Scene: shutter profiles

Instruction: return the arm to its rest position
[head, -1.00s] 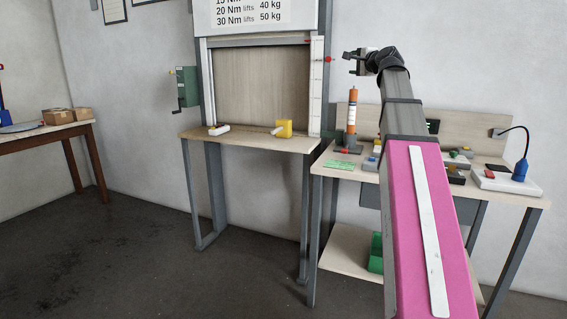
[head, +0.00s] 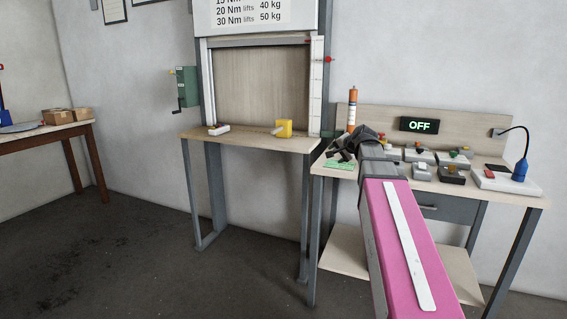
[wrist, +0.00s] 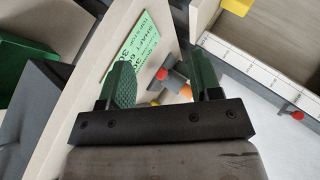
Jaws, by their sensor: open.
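My gripper (head: 340,152) is at the left end of the right-hand bench in the head view, low over its top near the green card. In the wrist view its two green-padded fingers (wrist: 160,88) stand apart with nothing held between them. My pink and grey arm reaches up from the bottom of the head view to that bench and hides part of its left side.
The green card (wrist: 135,42) lies under my gripper. Left stands a shutter frame (head: 250,85) with a yellow block (head: 284,128).

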